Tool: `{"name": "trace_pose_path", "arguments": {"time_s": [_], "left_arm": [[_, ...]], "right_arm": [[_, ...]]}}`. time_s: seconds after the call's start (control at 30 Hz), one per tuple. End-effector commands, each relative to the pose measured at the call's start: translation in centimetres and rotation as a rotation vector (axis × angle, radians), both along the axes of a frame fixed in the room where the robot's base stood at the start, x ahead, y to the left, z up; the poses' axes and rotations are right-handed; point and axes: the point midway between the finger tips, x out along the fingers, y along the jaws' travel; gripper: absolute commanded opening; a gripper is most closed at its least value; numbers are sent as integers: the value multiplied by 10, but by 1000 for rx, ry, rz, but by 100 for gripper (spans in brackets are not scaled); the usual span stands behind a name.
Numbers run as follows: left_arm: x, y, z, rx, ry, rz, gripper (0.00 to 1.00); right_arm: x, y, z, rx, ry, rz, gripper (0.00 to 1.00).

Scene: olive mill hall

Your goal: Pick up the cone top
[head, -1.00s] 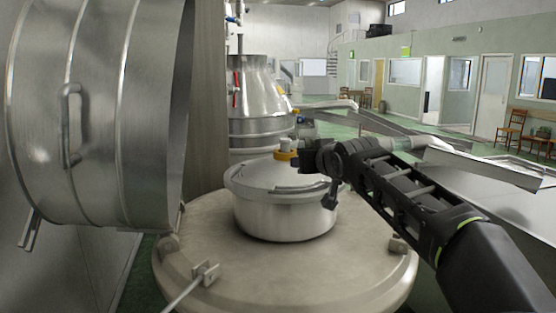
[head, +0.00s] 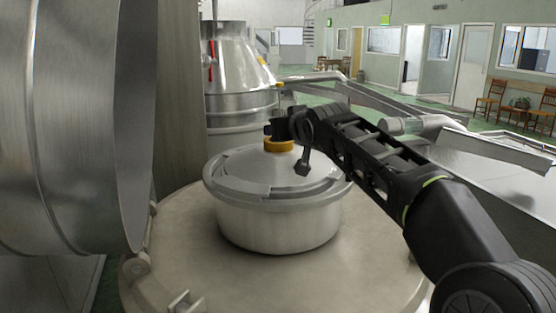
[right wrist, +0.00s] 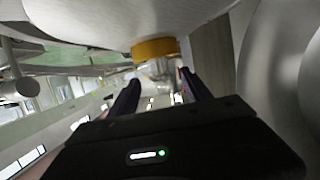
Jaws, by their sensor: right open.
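A round steel pot-like vessel with a lid (head: 280,220) stands on a broad round metal cover. On the lid is a yellow ring (head: 278,145); in the right wrist view the ring (right wrist: 155,48) shows with a small shiny metal piece (right wrist: 160,70) joined to it, which may be the cone top. My right gripper (head: 272,128) is at this piece and hides it in the head view. In the right wrist view its two open fingers (right wrist: 160,90) lie on either side of the metal piece; contact cannot be told. My left gripper is out of view.
A large steel drum (head: 75,120) stands close on the left beside a post. A cone-shaped steel vessel (head: 235,65) with a red handle stands behind. Metal chutes (head: 400,115) run on the right. Chairs (head: 490,100) stand far off.

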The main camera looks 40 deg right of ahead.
Motion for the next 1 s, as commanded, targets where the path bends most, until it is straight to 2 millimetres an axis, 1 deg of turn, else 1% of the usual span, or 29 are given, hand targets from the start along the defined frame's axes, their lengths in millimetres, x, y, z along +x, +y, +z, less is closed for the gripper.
{"name": "trace_pose_path", "arguments": {"time_s": [0.1,0.2,0.47,0.57,0.67,0.8,0.9,1.0], "left_arm": [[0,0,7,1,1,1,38],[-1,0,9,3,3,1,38],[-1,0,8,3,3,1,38],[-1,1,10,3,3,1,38],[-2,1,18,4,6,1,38],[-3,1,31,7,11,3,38],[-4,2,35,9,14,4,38],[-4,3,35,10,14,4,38]], "right_arm": [[12,-4,-3,0,4,0,57],[20,-7,-6,1,2,0,57],[21,-7,-7,0,1,0,57],[23,-8,-7,1,2,0,57],[31,-11,-8,1,4,-1,57],[50,-17,-14,2,5,0,57],[62,-22,-19,1,4,0,57],[67,-23,-22,1,2,0,57]]}}
